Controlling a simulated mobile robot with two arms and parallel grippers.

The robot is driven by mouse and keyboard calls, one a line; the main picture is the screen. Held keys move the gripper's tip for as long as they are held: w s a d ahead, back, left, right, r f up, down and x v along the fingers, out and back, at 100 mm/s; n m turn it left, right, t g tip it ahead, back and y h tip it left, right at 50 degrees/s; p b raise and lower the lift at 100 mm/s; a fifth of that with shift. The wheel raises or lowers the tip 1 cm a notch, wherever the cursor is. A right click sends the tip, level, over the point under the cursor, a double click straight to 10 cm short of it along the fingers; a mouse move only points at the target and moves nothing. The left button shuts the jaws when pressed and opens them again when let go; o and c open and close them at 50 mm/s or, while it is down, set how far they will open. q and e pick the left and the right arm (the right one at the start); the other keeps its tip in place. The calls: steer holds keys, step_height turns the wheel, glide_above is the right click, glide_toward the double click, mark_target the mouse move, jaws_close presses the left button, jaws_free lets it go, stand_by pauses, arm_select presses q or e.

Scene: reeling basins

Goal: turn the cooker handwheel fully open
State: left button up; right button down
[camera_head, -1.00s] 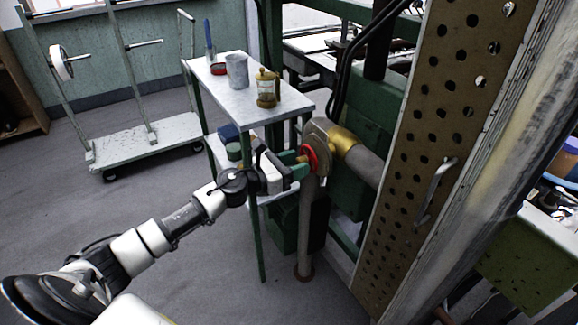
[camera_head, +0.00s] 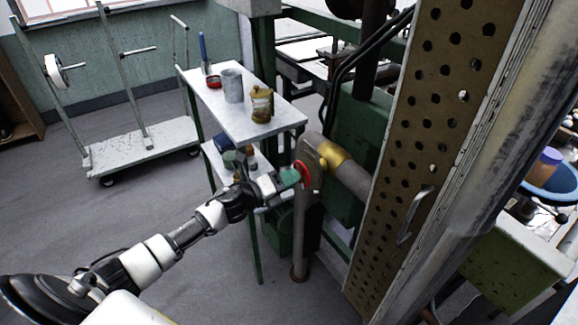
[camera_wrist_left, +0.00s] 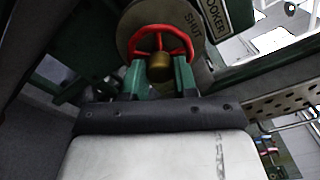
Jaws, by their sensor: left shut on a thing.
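The cooker handwheel is a small red wheel (camera_head: 303,174) on the end of a brass valve and pipe, left of the perforated panel. In the left wrist view the red wheel (camera_wrist_left: 159,38) stands in front of a round plate marked "SHUT", with a "COOKER" sign beside it. My left gripper (camera_head: 292,177) reaches in from the left and is shut on the wheel. In the left wrist view its green fingers (camera_wrist_left: 159,74) stand either side of the brass hub, at the wheel's lower rim. My right gripper is not in view.
A small table (camera_head: 225,112) behind my left arm holds a grey mug (camera_head: 232,86), a brass jar (camera_head: 261,104) and a red dish. A tall perforated panel (camera_head: 425,130) with a handle stands right of the valve. A white cart (camera_head: 140,146) stands at the back left.

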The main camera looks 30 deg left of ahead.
arm_select(q)
steer(key=n+p, duration=0.5)
steer(key=n, duration=0.8)
steer(key=o, duration=0.8)
steer(key=p+v, duration=0.3)
steer(key=v, duration=0.4)
